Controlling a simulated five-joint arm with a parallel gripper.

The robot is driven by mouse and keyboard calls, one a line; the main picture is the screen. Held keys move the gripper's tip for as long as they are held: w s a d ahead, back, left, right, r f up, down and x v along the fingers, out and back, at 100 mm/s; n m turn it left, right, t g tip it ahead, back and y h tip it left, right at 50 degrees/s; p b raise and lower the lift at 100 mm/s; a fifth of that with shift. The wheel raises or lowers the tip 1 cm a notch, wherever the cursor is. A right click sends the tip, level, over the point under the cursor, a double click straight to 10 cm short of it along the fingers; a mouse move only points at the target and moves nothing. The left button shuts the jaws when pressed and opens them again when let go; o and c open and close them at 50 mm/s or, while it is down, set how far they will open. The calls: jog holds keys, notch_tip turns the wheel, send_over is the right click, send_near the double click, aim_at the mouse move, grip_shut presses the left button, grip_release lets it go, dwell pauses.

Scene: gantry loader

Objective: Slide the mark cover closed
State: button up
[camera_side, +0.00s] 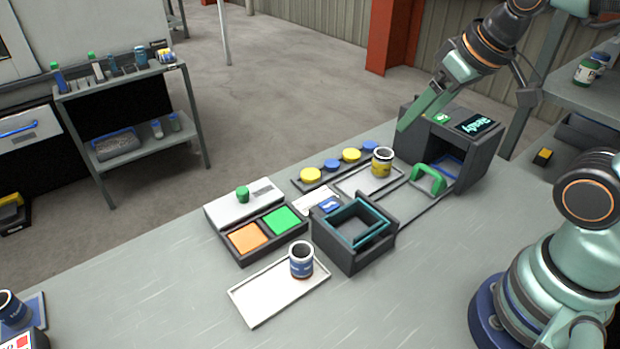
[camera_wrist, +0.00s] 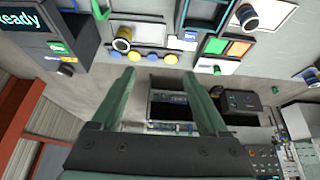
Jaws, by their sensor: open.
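The mark cover (camera_side: 262,190) is a pale plate with a green knob (camera_side: 243,194), lying behind a dark two-pad tray (camera_side: 245,262). It stands open: the orange pad (camera_side: 248,238) and the green pad (camera_side: 281,219) are both bare in front of it. The cover (camera_wrist: 232,67) also shows right of centre in the wrist view, beside the pads. My gripper (camera_side: 402,127) is high above the table's back edge, near the dark machine, well to the right of the cover and apart from it. Its fingers (camera_wrist: 158,74) are spread with nothing between them.
A dark machine (camera_side: 484,165) with a "Ready" screen stands at right, with a green handle (camera_side: 428,178) in front. A yellow cup (camera_side: 382,168), several yellow and blue buttons (camera_side: 331,165) and an open dark bin (camera_side: 341,258) lie between. A blue cup (camera_side: 301,265) stands on a front tray.

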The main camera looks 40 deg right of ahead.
jog(key=w+a+n, duration=0.2)
jog(key=w+a, duration=0.2)
jog(key=w, duration=0.2)
jog(key=n+g+y, duration=0.2)
jog(key=n, duration=0.3)
send_over(245, 189)
jog(key=s+d, duration=0.2)
jog(key=s, duration=0.2)
notch_tip(245, 189, down, 9)
jog(key=x, duration=1.1)
jog(key=shift+a+f, duration=0.1)
jog(key=shift+f, duration=0.05)
jog(key=shift+c, duration=0.4)
grip_shut()
